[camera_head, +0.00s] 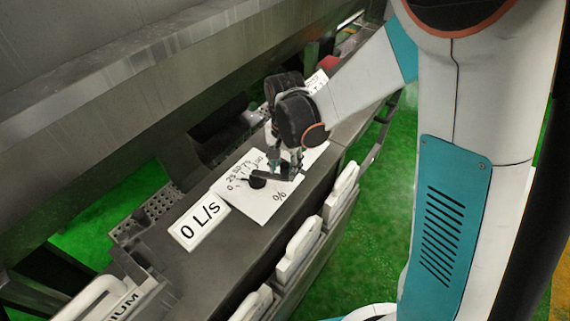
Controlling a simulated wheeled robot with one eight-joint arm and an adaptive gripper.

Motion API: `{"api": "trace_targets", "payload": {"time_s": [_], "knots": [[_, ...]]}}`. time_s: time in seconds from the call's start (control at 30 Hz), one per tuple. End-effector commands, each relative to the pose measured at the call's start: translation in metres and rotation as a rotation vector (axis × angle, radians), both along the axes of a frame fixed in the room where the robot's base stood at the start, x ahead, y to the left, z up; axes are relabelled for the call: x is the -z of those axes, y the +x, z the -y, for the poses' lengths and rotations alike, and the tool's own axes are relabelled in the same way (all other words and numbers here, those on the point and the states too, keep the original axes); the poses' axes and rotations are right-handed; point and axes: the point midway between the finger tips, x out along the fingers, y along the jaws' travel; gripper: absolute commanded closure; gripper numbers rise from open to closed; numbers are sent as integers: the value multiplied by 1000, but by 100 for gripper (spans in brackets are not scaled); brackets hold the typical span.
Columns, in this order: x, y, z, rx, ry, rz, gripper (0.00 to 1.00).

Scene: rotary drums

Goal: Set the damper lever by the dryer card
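The damper lever (258,181) is a black pivot knob with a dark bar on a white dial sheet (258,204). The sheet is marked 0, 25, 50, 75 and a partly covered last number, with a % sign. The bar points right, toward the high end of the scale. My gripper (284,170) is down at the bar's outer end. Its fingertips are close to the bar; I cannot tell whether they touch or grip it. A white card (200,221) reads "0 L/s". Another card (317,80) behind my arm is too small to read. I cannot tell which is the dryer card.
The sheet and cards lie on a long grey bench top (190,268). White handle-like pieces (299,247) stick out along its front side. A large grey metal housing (130,90) overhangs the back. A perforated metal step (145,213) sits left of the sheet. Green floor (385,210) lies to the right.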

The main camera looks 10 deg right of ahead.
Motion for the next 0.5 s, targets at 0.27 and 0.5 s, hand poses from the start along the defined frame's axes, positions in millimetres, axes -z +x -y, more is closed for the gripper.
{"api": "trace_targets", "payload": {"time_s": [0.27, 0.5], "knots": [[-1, 0, 0, 0, -1, 1, 58], [-25, 0, 0, 0, -1, 1, 58]]}}
